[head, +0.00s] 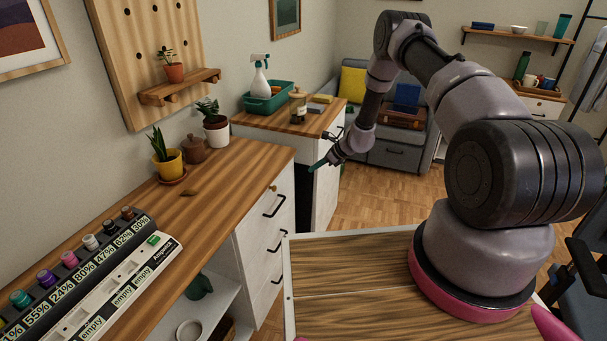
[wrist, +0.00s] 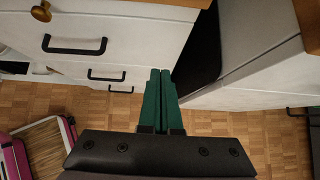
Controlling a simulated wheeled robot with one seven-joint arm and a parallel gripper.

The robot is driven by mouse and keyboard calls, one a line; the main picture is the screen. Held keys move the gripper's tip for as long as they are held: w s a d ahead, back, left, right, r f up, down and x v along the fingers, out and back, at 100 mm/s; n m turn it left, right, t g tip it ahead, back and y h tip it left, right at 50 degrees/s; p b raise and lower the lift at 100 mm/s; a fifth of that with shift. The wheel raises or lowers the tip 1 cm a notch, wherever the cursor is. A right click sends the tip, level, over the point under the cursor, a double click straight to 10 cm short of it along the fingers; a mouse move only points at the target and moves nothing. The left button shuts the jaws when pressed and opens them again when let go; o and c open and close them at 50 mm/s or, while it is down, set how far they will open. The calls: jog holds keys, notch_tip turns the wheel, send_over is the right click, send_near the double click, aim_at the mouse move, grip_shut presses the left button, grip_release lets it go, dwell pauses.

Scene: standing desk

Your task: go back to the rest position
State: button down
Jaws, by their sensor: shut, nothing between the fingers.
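My gripper (head: 318,165) is in the head view, in the air past the right end of the wooden desk (head: 232,178). It points down and to the left, beside the white drawer fronts. In the wrist view my gripper (wrist: 160,72) shows two green fingers pressed together with nothing between them. The drawer cabinet (wrist: 110,38) is at the upper left of that view, and its drawers look closed. My fingertips appear near the dark gap between this cabinet and the white furniture (wrist: 255,60) on the right; I cannot tell the exact distance.
A strip (head: 85,265) with several coloured pots lies on the desk at left. A yellow plant pot (head: 168,165) and a brown lidded jar (head: 194,150) stand farther back. A second counter (head: 293,122) holds a green tub (head: 264,101). Wooden floor (head: 375,197) lies clear beyond my arm.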

jog(key=s+d+r+n, duration=0.1)
jog(key=s+r+n, duration=0.15)
jog(key=r, duration=1.05)
jog(key=s+d+r+n, duration=0.1)
jog(key=r+n, duration=0.2)
jog(key=r, duration=1)
jog(key=s+r+n+h, duration=0.1)
jog(key=s+r+n, duration=0.55)
jog(key=r, duration=0.95)
jog(key=s+d+r+n+t+h, duration=0.1)
jog(key=s+d+r+n, duration=0.1)
jog(key=s+r, duration=0.55)
jog(key=s+d+r+n+h, duration=0.15)
jog(key=s+r, duration=0.25)
jog(key=s, duration=0.6)
jog(key=s+d+r+n+t+h, duration=0.1)
jog(key=s+d+n, duration=0.1)
jog(key=s, duration=0.5)
jog(key=s+d+r+n+t+h, duration=0.1)
jog(key=s+d, duration=0.2)
jog(key=s, duration=0.4)
jog(key=shift+d+r+n, duration=0.3)
jog(key=shift+r+n, duration=0.05)
jog(key=shift+s+h, duration=0.1)
jog(key=shift+h, duration=0.15)
